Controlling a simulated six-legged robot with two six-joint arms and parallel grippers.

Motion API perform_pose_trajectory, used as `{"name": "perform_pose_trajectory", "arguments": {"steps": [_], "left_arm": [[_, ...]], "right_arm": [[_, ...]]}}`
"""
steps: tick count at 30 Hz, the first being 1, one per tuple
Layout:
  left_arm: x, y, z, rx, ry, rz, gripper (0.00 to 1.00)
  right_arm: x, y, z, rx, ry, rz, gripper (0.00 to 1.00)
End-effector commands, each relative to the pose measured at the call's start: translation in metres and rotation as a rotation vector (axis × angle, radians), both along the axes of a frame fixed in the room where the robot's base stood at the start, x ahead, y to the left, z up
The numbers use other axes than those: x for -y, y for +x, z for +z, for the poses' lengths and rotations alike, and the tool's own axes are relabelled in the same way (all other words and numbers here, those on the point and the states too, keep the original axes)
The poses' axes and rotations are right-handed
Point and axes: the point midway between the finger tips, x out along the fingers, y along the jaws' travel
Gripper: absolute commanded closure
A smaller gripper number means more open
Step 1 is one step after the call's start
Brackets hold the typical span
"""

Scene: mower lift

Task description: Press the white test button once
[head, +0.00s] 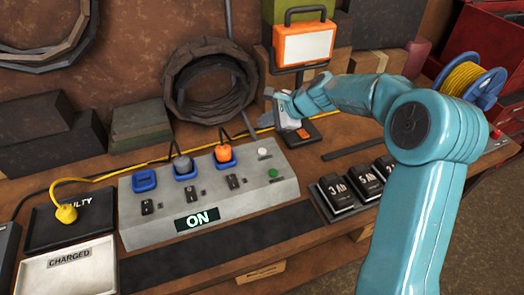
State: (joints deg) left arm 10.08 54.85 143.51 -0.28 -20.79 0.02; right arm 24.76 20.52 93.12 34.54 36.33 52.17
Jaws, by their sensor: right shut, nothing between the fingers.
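The white test button (264,152) is a small round knob on the sloped top of the grey charging station (222,205), near its back right. A green button (272,173) sits just in front of it. My right gripper (284,115) is shut and empty. In the picture it appears above and slightly right of the white button, apart from it. The station's display (197,219) reads ON. My left gripper is not in view.
Blue sockets line the station's back; the middle and right ones hold a grey plug (183,165) and an orange plug (223,153). A yellow plug (67,213) lies on the FAULTY tray (52,232). Black batteries (337,192) stand at right, an orange lamp (304,45) behind.

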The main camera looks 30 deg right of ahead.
Motion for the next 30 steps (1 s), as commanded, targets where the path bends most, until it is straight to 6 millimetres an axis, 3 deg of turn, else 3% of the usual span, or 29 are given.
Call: {"name": "perform_pose_trajectory", "arguments": {"steps": [13, 18, 30], "left_arm": [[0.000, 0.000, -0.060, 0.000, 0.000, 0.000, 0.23], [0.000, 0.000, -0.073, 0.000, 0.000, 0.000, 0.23], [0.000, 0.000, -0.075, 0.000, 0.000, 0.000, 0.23]], "right_arm": [[0.000, 0.004, -0.063, 0.000, 0.000, 0.000, 1.00], [0.000, 0.004, -0.080, 0.000, 0.000, 0.000, 1.00], [0.000, 0.003, -0.083, 0.000, 0.000, 0.000, 1.00]]}}
